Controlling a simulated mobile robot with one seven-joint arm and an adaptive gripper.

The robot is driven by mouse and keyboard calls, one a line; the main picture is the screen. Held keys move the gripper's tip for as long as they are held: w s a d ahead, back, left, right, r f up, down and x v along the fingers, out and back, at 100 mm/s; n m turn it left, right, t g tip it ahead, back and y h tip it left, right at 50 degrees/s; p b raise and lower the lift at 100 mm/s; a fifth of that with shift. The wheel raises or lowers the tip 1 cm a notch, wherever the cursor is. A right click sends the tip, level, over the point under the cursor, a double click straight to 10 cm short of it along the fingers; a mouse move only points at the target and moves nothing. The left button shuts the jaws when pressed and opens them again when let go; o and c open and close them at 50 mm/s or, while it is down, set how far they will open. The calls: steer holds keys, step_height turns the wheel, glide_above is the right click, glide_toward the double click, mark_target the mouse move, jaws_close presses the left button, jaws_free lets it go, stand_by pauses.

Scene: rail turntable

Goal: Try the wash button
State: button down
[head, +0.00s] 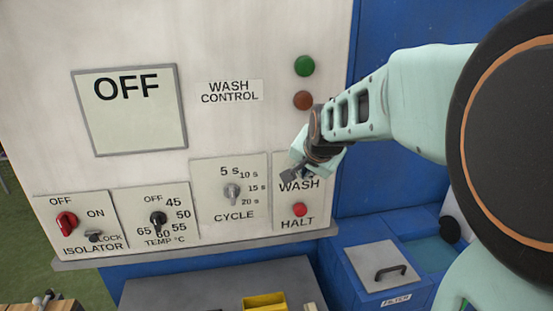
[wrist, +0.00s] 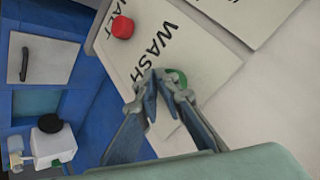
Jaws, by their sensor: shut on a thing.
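The green wash button (wrist: 179,77) shows in the wrist view just behind my fingertips, partly covered by them. In the head view my gripper (head: 293,172) hides it above the word WASH. My gripper (wrist: 163,80) is shut on the wash button, its fingertips close together at the panel face. The red halt button (head: 299,210) is below the WASH label and also shows in the wrist view (wrist: 122,27). The display (head: 130,125) reads OFF.
The cycle knob (head: 232,191), the temperature knob (head: 158,218) and the red isolator knob (head: 66,222) are left of my gripper. A green lamp (head: 304,66) and a dull red-brown lamp (head: 303,100) are above. A yellow bin (head: 264,303) stands below the panel.

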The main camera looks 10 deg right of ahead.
steer(key=shift+w+d+r, duration=0.15)
steer(key=shift+w+r, duration=0.1)
steer(key=shift+r, duration=0.05)
steer(key=s, duration=0.5)
steer(key=shift+s+d+f, duration=0.2)
steer(key=shift+f, duration=0.05)
stand_by(0.4)
steer(key=s+f+n+g, duration=0.1)
steer(key=s+n, duration=0.2)
steer(key=s, duration=0.9)
steer(key=s+a+f+n+g, duration=0.1)
steer(key=s+n, duration=0.3)
steer(key=s, duration=0.7)
steer(key=shift+s+a+g+p, duration=0.3)
steer(key=shift+s+g+p, duration=0.05)
steer(key=shift+g, duration=0.25)
